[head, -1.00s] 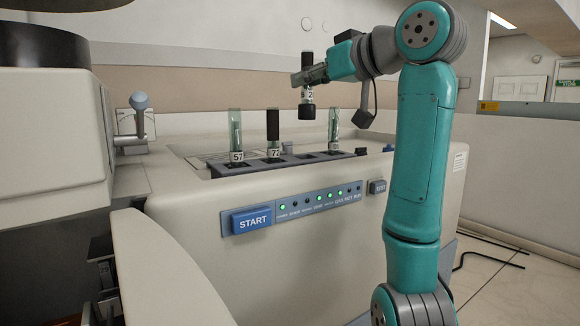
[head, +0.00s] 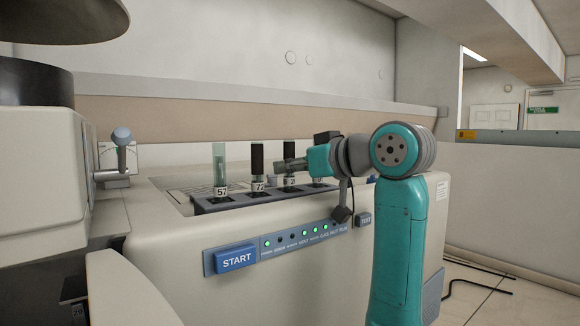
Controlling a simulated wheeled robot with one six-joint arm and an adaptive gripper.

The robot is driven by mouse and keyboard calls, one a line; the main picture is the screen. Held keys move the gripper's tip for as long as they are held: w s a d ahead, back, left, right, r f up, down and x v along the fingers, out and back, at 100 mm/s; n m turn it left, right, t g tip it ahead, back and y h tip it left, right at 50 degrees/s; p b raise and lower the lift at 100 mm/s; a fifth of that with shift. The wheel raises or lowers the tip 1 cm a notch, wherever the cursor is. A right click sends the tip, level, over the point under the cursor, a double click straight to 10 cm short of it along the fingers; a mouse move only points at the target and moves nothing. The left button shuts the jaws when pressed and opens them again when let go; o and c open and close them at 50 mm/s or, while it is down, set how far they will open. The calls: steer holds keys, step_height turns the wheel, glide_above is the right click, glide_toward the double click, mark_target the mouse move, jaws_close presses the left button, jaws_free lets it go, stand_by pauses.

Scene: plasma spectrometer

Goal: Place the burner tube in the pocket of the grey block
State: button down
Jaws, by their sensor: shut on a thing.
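My gripper (head: 289,165) is shut on the dark burner tube (head: 289,150), which has a black top and a white label. The tube is upright in line with the third pocket from the left of the grey block (head: 240,202). Its lower end appears to be at or in that pocket; how deep it sits I cannot tell. The glass tube 57 (head: 219,165) and the dark tube 72 (head: 257,160) stand in the two pockets to the left. The fourth pocket's tube is mostly hidden behind my gripper.
The grey block sits on top of a beige instrument (head: 270,285). A blue START button (head: 237,258) and a row of green lights are on its front panel. A beige housing with a lever (head: 121,150) stands at the left. The wall (head: 200,110) is behind.

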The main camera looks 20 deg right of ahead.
steer(key=shift+f, duration=0.1)
steer(key=c, duration=1.1)
jaws_free()
steer(key=shift+o, duration=0.2)
steer(key=shift+r, duration=0.2)
steer(key=v, duration=1.2)
